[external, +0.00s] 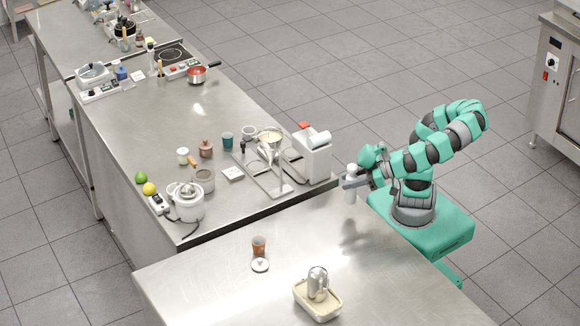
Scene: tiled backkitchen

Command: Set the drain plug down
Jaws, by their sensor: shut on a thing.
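My gripper (347,184) is at the far right edge of the near steel table, to the left of my base. It is shut on a pale upright thing (352,170), shaped like a small bottle. The fingers hide its middle. It is too small to tell whether this is the drain plug. It is over the table edge, with a blurred reflection in the steel below; I cannot tell whether it touches the top.
The long counter behind carries a white machine (313,157), a metal stand (270,180) and a white cooker (186,205).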

